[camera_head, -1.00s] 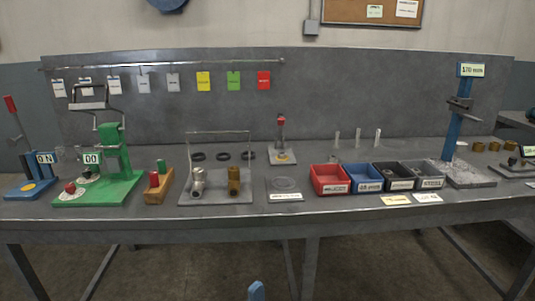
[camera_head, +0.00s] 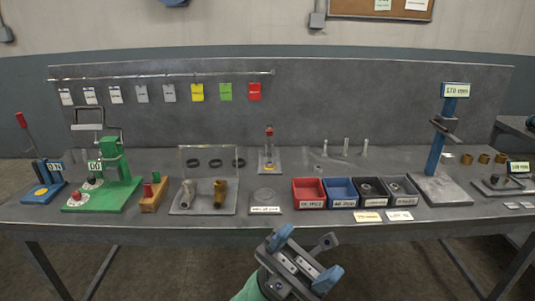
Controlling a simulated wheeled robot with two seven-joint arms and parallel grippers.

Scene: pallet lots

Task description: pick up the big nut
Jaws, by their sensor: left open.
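I cannot single out the big nut with certainty. Small round grey parts show in the black bin (camera_head: 375,202) and the grey bin (camera_head: 404,199), but they are too small to name. Several brass round pieces (camera_head: 484,158) stand at the right end of the bench. My left gripper (camera_head: 304,259) is open and empty, with blue fingertips spread apart. It is low in the picture, in front of the bench's front edge, below and left of the bins. My right gripper is not in view.
A red bin (camera_head: 310,204) and a blue bin (camera_head: 342,203) stand left of the black one. A blue gauge stand (camera_head: 437,150), a clear-backed fitting stand (camera_head: 210,208) and a green press (camera_head: 113,170) stand on the grey bench (camera_head: 300,226). Yellow and white labels lie before the bins.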

